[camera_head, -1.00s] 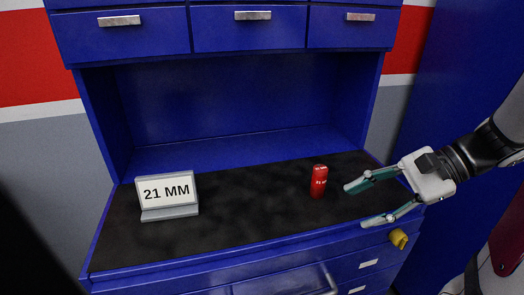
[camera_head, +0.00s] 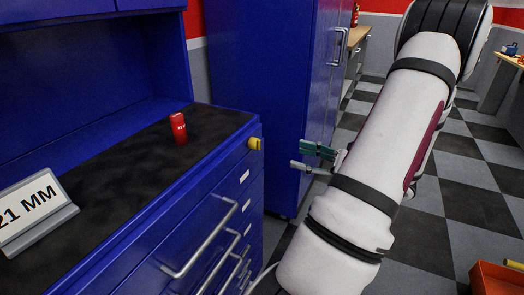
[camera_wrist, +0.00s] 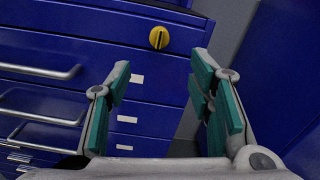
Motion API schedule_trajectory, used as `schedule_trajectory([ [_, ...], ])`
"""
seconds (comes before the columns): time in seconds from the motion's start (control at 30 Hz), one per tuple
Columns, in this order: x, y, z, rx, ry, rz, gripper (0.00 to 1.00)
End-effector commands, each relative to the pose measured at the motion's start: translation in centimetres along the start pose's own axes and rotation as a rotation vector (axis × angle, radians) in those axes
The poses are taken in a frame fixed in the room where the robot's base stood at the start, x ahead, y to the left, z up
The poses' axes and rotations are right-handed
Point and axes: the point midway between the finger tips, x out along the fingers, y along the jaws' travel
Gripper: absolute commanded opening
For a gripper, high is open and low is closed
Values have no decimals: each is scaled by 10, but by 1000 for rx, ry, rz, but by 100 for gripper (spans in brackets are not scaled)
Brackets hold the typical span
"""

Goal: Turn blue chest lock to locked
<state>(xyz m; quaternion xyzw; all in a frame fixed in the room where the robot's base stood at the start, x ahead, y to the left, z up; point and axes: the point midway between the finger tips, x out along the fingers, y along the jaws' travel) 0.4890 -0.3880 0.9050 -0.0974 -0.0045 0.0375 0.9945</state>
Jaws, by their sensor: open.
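The blue chest (camera_head: 215,205) stands at the left in the head view, with several drawers. Its yellow lock (camera_head: 254,143) sits at the upper right corner of the chest's front. In the wrist view the lock (camera_wrist: 159,38) is a round yellow knob with a dark slot that looks near upright. My gripper (camera_head: 297,157) is right of the lock in the head view, apart from it. In the wrist view my gripper (camera_wrist: 162,85) is open and empty, its green-padded fingers spread, with the lock ahead and above, between their directions. My arm hides part of the wrist.
A red can-like object (camera_head: 178,128) and a "21 MM" sign (camera_head: 35,212) stand on the dark chest top. Drawer handles (camera_head: 205,240) stick out from the front. A tall blue cabinet (camera_head: 260,80) stands behind. Checkered floor (camera_head: 450,205) is open at the right.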

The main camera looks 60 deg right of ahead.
Motion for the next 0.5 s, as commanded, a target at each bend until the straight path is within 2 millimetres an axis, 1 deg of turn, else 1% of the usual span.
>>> schedule_trajectory([
  [0.03, 9, 1, 0, 0, -2, 3, 48],
  [0.3, 62, 1, 0, -1, -1, 5, 48],
  [0.5, 97, 2, 0, 0, -1, 5, 48],
])
